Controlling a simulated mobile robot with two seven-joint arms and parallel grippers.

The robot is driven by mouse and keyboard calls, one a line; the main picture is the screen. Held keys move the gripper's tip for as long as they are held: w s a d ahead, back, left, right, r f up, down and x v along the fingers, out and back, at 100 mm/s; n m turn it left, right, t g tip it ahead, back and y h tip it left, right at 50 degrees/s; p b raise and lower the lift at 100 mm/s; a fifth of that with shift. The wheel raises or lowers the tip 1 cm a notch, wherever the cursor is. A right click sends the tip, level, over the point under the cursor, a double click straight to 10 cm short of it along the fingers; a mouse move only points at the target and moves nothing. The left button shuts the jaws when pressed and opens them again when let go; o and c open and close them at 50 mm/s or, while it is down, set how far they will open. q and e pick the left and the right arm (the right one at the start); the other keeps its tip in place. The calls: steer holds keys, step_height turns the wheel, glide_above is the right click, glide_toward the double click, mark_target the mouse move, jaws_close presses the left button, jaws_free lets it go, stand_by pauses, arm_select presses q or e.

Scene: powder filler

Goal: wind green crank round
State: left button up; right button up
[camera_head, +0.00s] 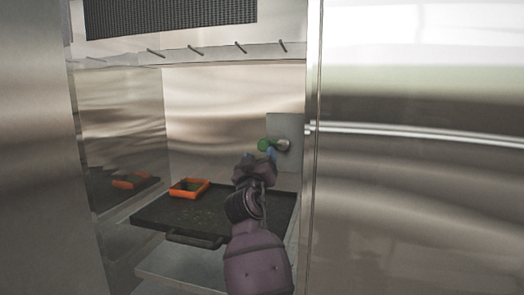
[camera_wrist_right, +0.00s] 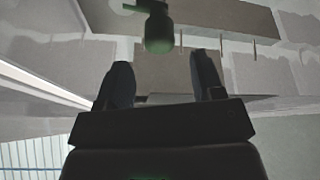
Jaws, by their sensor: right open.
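The green crank (camera_head: 266,144) sticks out from a grey metal plate (camera_head: 286,125) on the right inner side of the steel cabinet. My right gripper (camera_head: 269,154) is just below and in front of it, partly overlapping it in the head view. In the right wrist view the green crank (camera_wrist_right: 158,32) lies just beyond the fingertips, roughly in line with the gap between them. The right gripper (camera_wrist_right: 162,65) is open, with its two dark fingers apart and nothing between them. My left gripper is in neither view.
A black tray (camera_head: 160,212) with a front handle sits low in the cabinet, with scattered grains on it. An orange square frame (camera_head: 189,188) lies on the tray. Several thin pegs (camera_head: 240,47) stick out above. A steel panel (camera_head: 420,200) closes off the right.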

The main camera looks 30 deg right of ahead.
steer(key=shift+v, duration=1.65)
